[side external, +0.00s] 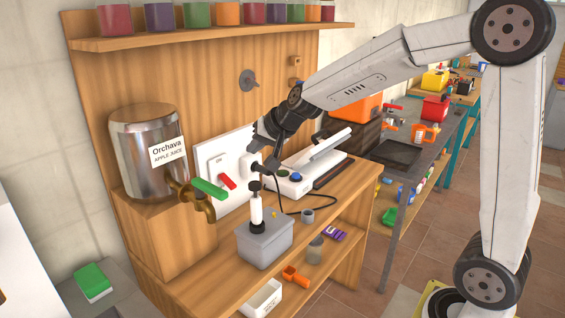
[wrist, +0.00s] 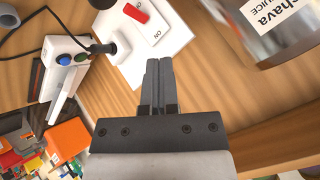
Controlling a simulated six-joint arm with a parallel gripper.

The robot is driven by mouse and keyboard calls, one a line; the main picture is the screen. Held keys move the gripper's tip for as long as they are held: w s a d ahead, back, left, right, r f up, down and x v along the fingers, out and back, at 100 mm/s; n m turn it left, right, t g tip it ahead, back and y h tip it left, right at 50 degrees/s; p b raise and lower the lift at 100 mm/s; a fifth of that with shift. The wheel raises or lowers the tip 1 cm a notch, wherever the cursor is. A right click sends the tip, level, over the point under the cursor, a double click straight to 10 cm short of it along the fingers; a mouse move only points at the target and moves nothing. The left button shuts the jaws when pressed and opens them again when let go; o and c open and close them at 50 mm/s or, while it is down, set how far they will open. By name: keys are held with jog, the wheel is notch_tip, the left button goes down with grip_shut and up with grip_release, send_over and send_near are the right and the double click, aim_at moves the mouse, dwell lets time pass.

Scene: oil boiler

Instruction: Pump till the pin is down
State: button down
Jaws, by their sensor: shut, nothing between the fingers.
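The hand pump is a grey box (side external: 265,243) with an upright white cylinder (side external: 256,208) and a dark knob (side external: 254,186) on top, on the wooden bench in the side view. A small yellow-orange spot (side external: 274,214) shows on the box's top; I cannot tell if it is the pin. My gripper (side external: 266,150) is above and behind the pump, near the wall switch panel. In the wrist view my gripper (wrist: 160,62) is shut and empty, its fingertips just in front of the panel. The pump cannot be made out in the wrist view.
The switch panel (side external: 211,160) has a red switch (side external: 228,181) and a plugged-in black cable. A metal juice tank (side external: 140,135) with a green-handled tap (side external: 208,189) stands left. A white device (side external: 295,183) with coloured buttons lies right. A grey cup (side external: 308,216) sits near the pump.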

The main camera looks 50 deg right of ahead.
aim_at(257, 185)
jog(key=shift+f, duration=3.15)
